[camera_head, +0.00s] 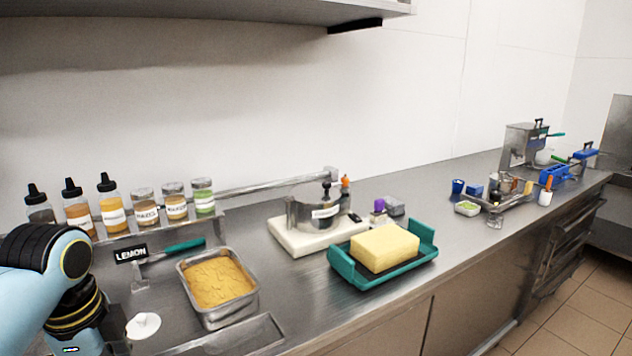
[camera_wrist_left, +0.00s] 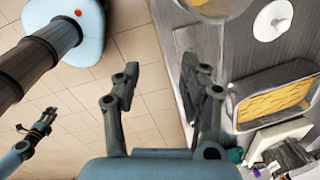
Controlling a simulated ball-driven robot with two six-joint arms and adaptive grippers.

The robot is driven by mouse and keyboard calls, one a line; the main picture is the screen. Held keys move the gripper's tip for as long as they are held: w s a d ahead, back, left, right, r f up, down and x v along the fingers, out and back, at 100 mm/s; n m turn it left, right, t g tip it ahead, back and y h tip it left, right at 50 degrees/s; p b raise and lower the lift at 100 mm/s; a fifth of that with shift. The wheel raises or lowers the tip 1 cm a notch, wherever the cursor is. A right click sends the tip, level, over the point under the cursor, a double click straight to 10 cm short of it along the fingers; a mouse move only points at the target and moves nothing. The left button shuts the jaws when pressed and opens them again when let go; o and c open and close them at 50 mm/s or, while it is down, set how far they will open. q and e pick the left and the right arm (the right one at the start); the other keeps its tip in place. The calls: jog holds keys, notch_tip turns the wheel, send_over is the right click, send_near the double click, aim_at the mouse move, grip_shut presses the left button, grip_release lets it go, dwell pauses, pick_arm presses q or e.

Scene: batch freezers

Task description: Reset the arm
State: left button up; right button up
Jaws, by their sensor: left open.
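My left arm (camera_head: 40,275) comes in at the lower left of the head view, bent over the counter's left end. Its gripper is hidden or out of frame there. In the left wrist view my left gripper (camera_wrist_left: 159,76) is open, its two fingers well apart with nothing between them. Floor tiles and the counter's edge show beyond the fingers. A second, smaller gripper (camera_wrist_left: 41,124), apparently my right one, hangs over the floor at the left of the left wrist view. It is too small to tell whether it is open.
A metal pan of yellow food (camera_head: 219,283) stands near my left arm, beside a LEMON sign (camera_head: 131,254) and a white lid (camera_head: 143,325). Bottles and jars (camera_head: 111,203) line the back. A teal tray (camera_head: 350,272) holds a yellow block (camera_head: 385,247). Floor (camera_wrist_left: 150,45) is clear.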

pick_arm(q)
jog(key=s+d+r+n+t, duration=0.1)
jog(key=s+r+n, duration=0.1)
jog(key=s+n, duration=0.6)
jog(key=s+d+r+n+t, duration=0.1)
jog(key=s+r+n+t, duration=0.1)
jog(key=s+n, duration=0.65)
jog(key=s+a+f+m+g+b, duration=0.15)
jog(key=f+b, duration=0.25)
jog(key=f, duration=0.9)
jog(key=s+f+b, duration=0.2)
jog(key=f+b, duration=0.1)
jog(key=f, duration=1)
jog(key=s+a+f+g+b, duration=0.1)
jog(key=f+b, duration=0.3)
jog(key=f, duration=0.9)
jog(key=s+f+b, duration=0.8)
jog(key=s+f, duration=1)
jog(key=f, duration=0.4)
jog(key=shift+a+f+g, duration=0.35)
jog(key=shift+f, duration=0.05)
pick_arm(e)
notch_tip(320, 180, down, 19)
jog(key=s, duration=0.1)
jog(key=shift+s+d, duration=0.25)
jog(key=shift+d, duration=0.05)
pick_arm(q)
jog(key=shift+s, duration=0.15)
jog(key=shift+c, duration=0.5)
